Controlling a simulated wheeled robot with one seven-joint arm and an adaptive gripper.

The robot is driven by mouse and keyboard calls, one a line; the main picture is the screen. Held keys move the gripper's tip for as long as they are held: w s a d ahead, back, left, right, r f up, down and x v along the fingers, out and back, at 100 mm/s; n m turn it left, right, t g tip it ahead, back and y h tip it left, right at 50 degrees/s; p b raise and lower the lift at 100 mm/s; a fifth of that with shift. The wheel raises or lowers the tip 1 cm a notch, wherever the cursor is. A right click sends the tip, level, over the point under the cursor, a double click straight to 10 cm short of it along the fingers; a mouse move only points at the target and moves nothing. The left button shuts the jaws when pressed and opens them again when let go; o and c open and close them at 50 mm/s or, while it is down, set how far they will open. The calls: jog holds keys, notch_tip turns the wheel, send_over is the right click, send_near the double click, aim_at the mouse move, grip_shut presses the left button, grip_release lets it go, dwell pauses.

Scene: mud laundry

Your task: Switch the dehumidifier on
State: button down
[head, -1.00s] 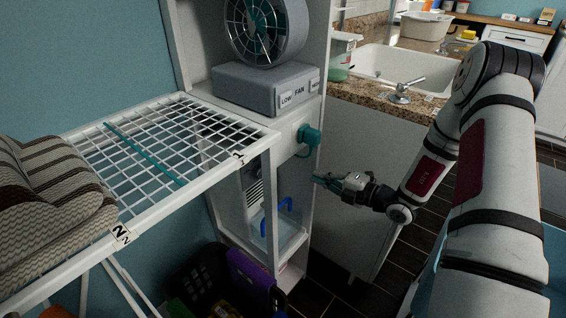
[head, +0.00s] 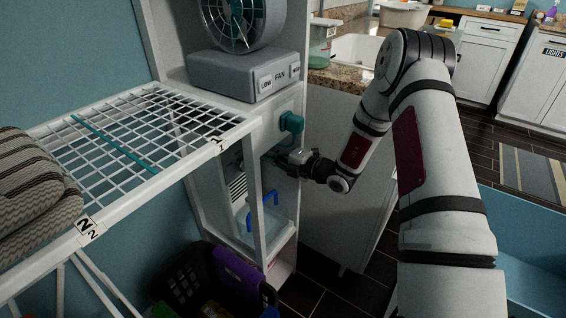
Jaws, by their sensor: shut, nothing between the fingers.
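What looks like the dehumidifier (head: 237,187), a pale unit with a dark slatted vent, stands in the tall white shelf unit below the fan. A clear tank with a blue handle (head: 263,211) is under the vent. The rack's white post hides part of the unit, and I cannot make out its switch. My gripper (head: 268,158) is shut and empty at the shelf opening, right of the vent and above the blue handle. Its fingertips are small and partly hidden, so I cannot tell whether they touch anything. A teal knob-like part (head: 291,122) sticks out just above my gripper.
A grey fan (head: 243,22) stands on a base with labelled buttons above. A white wire rack (head: 150,150) with a folded striped blanket (head: 32,185) fills the left. A dark basket (head: 183,280) and a purple item (head: 240,270) lie below. A counter (head: 335,78) stands to the right.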

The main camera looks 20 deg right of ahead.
jog(key=shift+x, duration=0.75)
jog(key=shift+w+a+f+t+b, duration=0.1)
jog(key=shift+w+a+t+b, duration=0.2)
jog(key=shift+b, duration=0.15)
jog(key=shift+d, duration=0.1)
jog(key=f+p+v, duration=0.2)
jog(key=p+v, duration=0.1)
jog(key=v, duration=1)
jog(key=shift+s+d+f+y, duration=0.3)
jog(key=shift+s+f, duration=0.05)
